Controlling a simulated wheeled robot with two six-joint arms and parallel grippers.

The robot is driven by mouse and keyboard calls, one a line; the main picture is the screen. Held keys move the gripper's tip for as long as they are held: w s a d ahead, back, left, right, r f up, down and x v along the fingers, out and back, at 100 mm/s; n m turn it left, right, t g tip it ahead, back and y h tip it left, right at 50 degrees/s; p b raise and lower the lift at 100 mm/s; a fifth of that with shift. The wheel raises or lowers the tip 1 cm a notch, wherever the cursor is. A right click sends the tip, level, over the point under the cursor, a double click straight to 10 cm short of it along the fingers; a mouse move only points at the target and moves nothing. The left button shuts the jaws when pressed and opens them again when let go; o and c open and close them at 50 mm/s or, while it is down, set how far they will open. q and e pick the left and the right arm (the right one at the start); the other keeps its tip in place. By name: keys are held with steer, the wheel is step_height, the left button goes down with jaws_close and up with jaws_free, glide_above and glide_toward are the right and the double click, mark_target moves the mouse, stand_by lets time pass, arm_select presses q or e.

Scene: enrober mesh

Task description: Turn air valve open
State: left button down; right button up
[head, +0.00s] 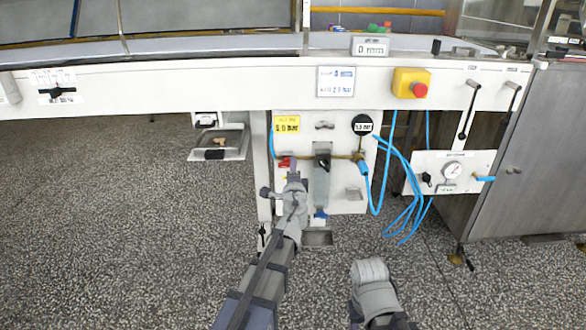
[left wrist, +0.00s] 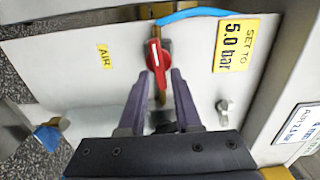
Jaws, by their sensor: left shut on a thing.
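The red air valve handle (left wrist: 156,58) sits on a brass pipe on a white panel, beside a yellow AIR label (left wrist: 104,56). In the left wrist view the handle lies roughly along the pipe. My left gripper (left wrist: 162,76) is shut on the handle, with one finger on each side of it. In the head view the red handle (head: 285,161) shows just beyond the tip of my left gripper (head: 292,172), which partly hides the panel below. My right arm's end (head: 370,275) is low in the head view, away from the panel; its fingers cannot be made out.
A yellow 5.0 bar sign (head: 287,124) and a black round gauge (head: 362,124) are on the panel. Blue hoses (head: 405,190) hang to the right. A red emergency button (head: 419,90) is on the white beam above. The speckled floor (head: 120,230) is clear at left.

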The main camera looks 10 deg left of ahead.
arm_select(q)
steer(key=shift+a, duration=0.25)
stand_by(0.5)
steer(key=c, duration=0.9)
jaws_free()
steer(key=v, duration=0.8)
